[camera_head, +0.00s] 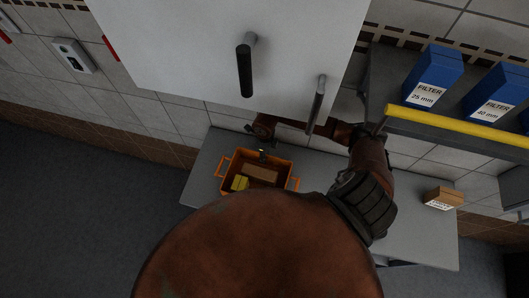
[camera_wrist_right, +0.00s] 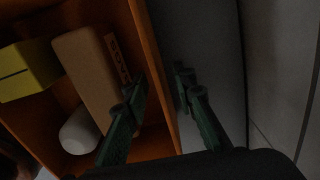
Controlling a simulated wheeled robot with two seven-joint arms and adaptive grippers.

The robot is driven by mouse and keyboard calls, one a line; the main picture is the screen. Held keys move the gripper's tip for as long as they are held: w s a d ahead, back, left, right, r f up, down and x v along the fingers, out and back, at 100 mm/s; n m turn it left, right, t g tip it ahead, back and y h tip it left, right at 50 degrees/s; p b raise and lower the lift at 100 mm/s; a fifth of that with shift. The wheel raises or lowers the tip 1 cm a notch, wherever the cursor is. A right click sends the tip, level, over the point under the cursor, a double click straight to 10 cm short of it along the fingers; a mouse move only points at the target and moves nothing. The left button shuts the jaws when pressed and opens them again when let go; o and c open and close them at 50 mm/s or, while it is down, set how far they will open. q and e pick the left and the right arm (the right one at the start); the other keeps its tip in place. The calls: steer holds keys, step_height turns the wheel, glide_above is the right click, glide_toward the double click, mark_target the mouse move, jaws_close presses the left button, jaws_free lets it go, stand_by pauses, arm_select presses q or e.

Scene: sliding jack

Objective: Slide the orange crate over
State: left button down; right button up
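The orange crate (camera_head: 282,164) stands on the grey table, with a handle at each side. Its wall also shows in the right wrist view (camera_wrist_right: 155,60). It holds a brown box (camera_wrist_right: 88,70), a yellow block (camera_wrist_right: 25,70) and a white rounded object (camera_wrist_right: 79,132). My right gripper (camera_head: 262,153) is at the crate's far edge in the head view. In the right wrist view its dark green fingers (camera_wrist_right: 160,80) are apart, one on the crate's inner side, the other outside, with the wall between them. I cannot tell whether they touch it. My left gripper is not in view.
The grey table (camera_head: 420,225) is largely bare to the right, with a small brown box (camera_head: 443,197) near its right end. A white cabinet (camera_head: 180,50) with dark handles overhangs. Blue filter boxes (camera_head: 432,78) stand on a shelf behind a yellow bar (camera_head: 460,127).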

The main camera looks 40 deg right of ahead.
steer(key=shift+c, duration=0.2)
jaws_close()
stand_by(0.5)
